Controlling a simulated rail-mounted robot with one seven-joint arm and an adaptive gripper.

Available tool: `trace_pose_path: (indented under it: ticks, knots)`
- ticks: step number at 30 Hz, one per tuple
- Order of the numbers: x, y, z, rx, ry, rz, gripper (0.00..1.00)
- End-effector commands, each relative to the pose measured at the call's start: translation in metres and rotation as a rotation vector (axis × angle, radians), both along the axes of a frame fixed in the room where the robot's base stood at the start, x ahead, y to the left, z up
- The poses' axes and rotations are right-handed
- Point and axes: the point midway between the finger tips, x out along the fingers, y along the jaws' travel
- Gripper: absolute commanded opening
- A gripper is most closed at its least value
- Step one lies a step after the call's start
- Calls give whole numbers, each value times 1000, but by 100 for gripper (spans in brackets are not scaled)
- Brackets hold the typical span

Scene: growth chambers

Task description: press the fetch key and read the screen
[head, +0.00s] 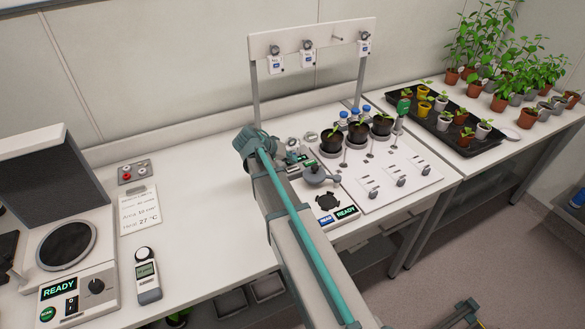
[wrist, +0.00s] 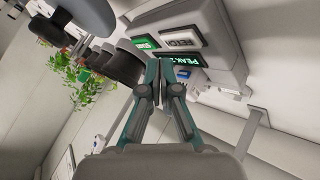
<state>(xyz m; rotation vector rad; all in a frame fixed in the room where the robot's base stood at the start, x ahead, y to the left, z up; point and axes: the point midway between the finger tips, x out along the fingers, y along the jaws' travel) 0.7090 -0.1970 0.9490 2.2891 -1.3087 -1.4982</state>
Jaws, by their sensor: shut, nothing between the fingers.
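In the wrist view a light grey device carries a white key (wrist: 181,40), whose label looks like FETCH, beside a green key (wrist: 145,42). Its dark screen (wrist: 185,61) shows green text that starts with PEAK; the rest is cut off or too small to read. My gripper (wrist: 165,68) is shut and empty. Its fingertips are in front of the device, just by the screen and below the white key in the picture. I cannot tell whether they touch it. In the head view my arm hides most of the device and the gripper.
On the bench, a panel (head: 428,178) with metal clips and dark pots (head: 332,141) stands right of my arm. A small READY screen (head: 346,212) is near its front. A balance-like unit (head: 77,296), a handheld meter (head: 147,275) and a note (head: 139,210) lie left. The bench middle is clear.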

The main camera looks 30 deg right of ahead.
Motion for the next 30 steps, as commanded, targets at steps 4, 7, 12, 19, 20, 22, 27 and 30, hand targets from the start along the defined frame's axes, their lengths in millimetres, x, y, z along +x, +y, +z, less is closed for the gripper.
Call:
trace_pose_path:
  ticks: [4,7,12,19,20,22,27,30]
  knots:
    - [0,0,16,0,0,0,0]
    - [0,0,24,1,1,-1,0]
    - [0,0,39,0,-1,-1,0]
    - [0,0,43,0,0,0,0]
    - [0,0,42,0,0,0,0]
    - [0,0,42,0,0,0,0]
    - [0,0,42,0,0,0,0]
    - [0,0,42,0,0,0,0]
